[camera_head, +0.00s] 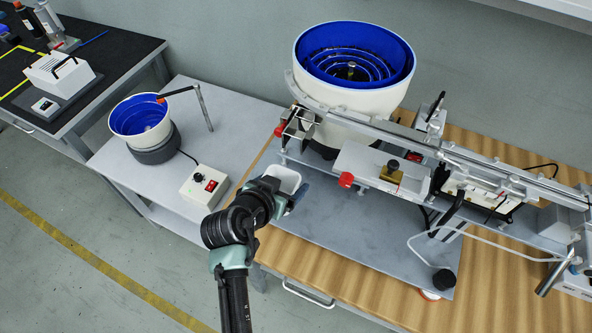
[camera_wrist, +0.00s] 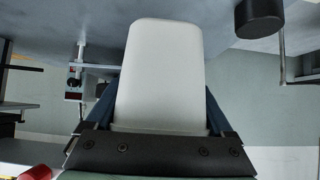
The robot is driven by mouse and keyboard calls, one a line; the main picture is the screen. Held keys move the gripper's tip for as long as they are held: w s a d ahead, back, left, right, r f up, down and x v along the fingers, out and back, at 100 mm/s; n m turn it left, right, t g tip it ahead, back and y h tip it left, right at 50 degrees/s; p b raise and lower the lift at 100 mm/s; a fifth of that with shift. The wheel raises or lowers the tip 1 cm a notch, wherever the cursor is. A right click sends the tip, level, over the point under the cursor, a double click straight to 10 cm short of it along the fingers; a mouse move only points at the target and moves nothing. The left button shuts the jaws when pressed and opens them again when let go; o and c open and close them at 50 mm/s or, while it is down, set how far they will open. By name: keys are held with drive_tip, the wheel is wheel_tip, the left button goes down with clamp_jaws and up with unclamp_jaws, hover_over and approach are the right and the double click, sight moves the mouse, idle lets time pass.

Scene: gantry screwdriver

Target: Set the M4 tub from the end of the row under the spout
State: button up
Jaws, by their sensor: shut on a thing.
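My gripper (camera_head: 284,194) is shut on a white tub (camera_head: 283,177) at the left end of the grey plate of the wood-topped bench. In the wrist view the tub (camera_wrist: 161,75) fills the middle, with a dark blue finger on each side. No label shows on it, so I cannot tell its size mark. The gripper hides part of it in the head view. A small blue-lined bowl feeder (camera_head: 141,116) stands on the grey side table, with an orange-tipped arm (camera_head: 178,92) at its rim. I cannot tell which part is the spout. No row of tubs shows.
A large blue-lined bowl feeder (camera_head: 353,62) stands behind the tub, with a metal rail (camera_head: 440,146) running right. A control box (camera_head: 204,187) with a red switch sits on the side table (camera_head: 184,153). The front of the grey plate (camera_head: 345,235) is clear.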

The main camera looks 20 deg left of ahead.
drive_tip(key=w, duration=0.5)
drive_tip(key=shift+w, duration=0.25)
drive_tip(key=shift+f, duration=1.8)
drive_tip(key=shift+d+f, duration=0.1)
drive_tip(key=shift+f, duration=0.1)
drive_tip(key=o, duration=1.2)
drive_tip(key=shift+r, duration=0.1)
